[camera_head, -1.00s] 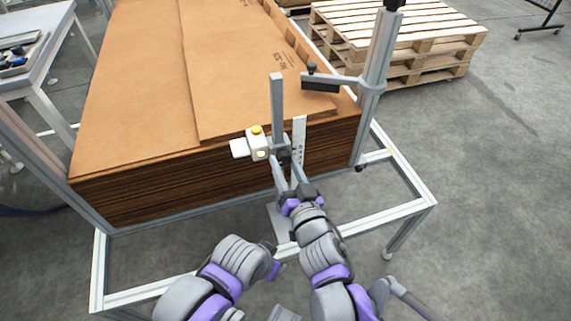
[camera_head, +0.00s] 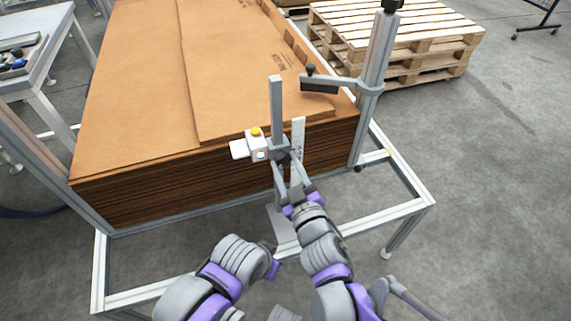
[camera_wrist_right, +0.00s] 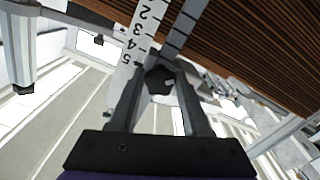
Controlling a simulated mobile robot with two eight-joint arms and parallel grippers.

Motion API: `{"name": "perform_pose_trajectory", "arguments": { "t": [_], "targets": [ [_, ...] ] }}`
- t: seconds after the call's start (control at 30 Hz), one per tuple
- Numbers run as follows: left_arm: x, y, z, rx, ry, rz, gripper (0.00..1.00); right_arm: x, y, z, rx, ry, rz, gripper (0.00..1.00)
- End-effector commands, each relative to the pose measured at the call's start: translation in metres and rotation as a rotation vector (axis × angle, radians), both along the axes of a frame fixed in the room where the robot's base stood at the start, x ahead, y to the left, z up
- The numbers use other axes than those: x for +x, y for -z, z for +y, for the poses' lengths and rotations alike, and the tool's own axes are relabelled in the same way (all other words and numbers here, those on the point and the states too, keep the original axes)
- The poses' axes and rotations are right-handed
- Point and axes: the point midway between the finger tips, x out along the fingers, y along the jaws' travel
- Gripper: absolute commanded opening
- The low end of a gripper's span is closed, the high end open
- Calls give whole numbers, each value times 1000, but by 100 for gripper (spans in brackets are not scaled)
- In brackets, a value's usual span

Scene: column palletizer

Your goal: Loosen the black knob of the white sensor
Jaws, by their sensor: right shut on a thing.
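The white sensor (camera_head: 248,148) with a yellow cap sits on a grey clamp block on the upright post (camera_head: 277,102), at the front edge of the cardboard stack. The black knob (camera_wrist_right: 158,80) shows in the right wrist view between my fingertips, in front of the post. It also shows small and dark in the head view (camera_head: 284,158). My right gripper (camera_head: 286,163) is shut on the black knob, its fingers on both sides of it. My left arm is low in the head view, but its gripper does not show.
A white numbered ruler (camera_wrist_right: 141,40) stands beside the post. The tall cardboard stack (camera_head: 150,110) is right behind the sensor. A second post with a dark-ended arm (camera_head: 320,86) stands to the right. A metal frame (camera_head: 400,212) surrounds the area. Wooden pallets (camera_head: 410,40) lie behind.

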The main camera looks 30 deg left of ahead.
Motion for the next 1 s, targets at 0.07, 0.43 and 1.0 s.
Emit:
{"name": "perform_pose_trajectory", "arguments": {
  "t": [0.07, 0.43, 1.0],
  "targets": [
    [0, -3, 0, 0, 0, -1, 50, 0, -1, 0, -46, 1, -54, 0],
    [-2, -15, 0, 0, 0, -4, 50, 1, -3, -1, -271, 0, -319, 0],
    [-4, -30, 0, 0, 0, -9, 50, 2, -4, -2, -499, -1, -588, 0]
  ]
}}
